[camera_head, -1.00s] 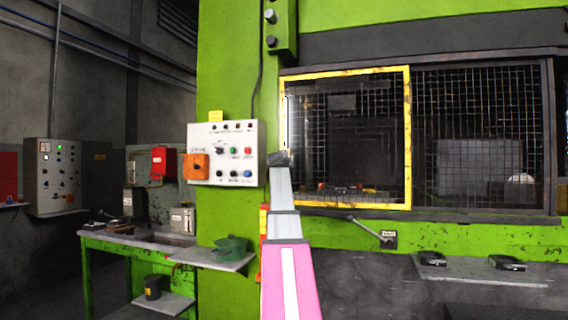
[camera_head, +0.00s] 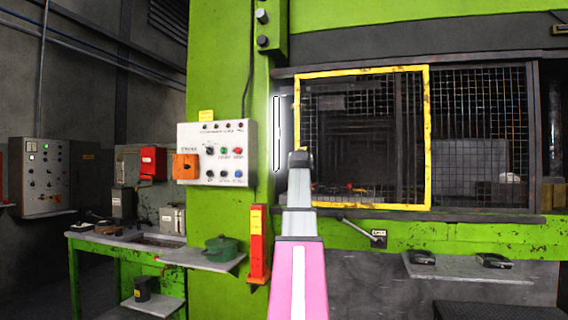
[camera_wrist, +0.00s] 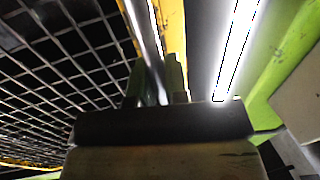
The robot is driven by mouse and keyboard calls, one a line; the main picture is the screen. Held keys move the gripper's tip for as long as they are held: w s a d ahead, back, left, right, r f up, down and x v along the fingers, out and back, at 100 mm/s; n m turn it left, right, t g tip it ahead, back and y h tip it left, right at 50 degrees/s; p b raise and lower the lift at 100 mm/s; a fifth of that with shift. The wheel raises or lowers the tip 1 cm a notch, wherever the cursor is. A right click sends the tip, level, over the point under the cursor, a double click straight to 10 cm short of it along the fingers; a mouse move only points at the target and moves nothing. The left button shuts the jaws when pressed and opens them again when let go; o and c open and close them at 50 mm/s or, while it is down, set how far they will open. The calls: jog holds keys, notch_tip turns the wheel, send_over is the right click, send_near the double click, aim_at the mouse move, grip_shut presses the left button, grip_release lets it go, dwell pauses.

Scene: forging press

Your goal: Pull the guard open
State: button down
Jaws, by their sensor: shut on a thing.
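The guard (camera_head: 428,140) is a yellow-framed wire mesh panel in the press front. In the head view it stands to the right of the opening's left side, leaving a narrow gap. My gripper (camera_head: 299,157) is at the guard's left edge, below mid-height. In the wrist view my gripper (camera_wrist: 157,85) has its fingers closed on either side of an upright bar, the guard handle (camera_wrist: 148,40). The yellow edge lies just beside it. My arm hides the lower left corner of the guard.
A bright light strip (camera_head: 278,130) shows in the gap. Fixed mesh (camera_head: 482,110) is on the right, overlapped by the guard. A control panel (camera_head: 217,153) is on the green column to the left. A lever (camera_head: 359,229) and shelf (camera_head: 470,268) sit below.

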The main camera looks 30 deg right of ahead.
aim_at(394, 161)
jog(key=s+d, duration=0.8)
jog(key=s, duration=0.1)
jog(key=s+d, duration=0.8)
jog(key=s, duration=0.2)
jog(key=s+d, duration=0.9)
jog(key=s, duration=0.1)
jog(key=shift+s+d, duration=0.1)
jog(key=shift+s, duration=0.15)
jog(key=c, duration=1.1)
grip_release()
jog(key=shift+c, duration=0.2)
jog(key=v, duration=1)
jog(key=shift+s+a, duration=0.25)
jog(key=shift+a, duration=0.05)
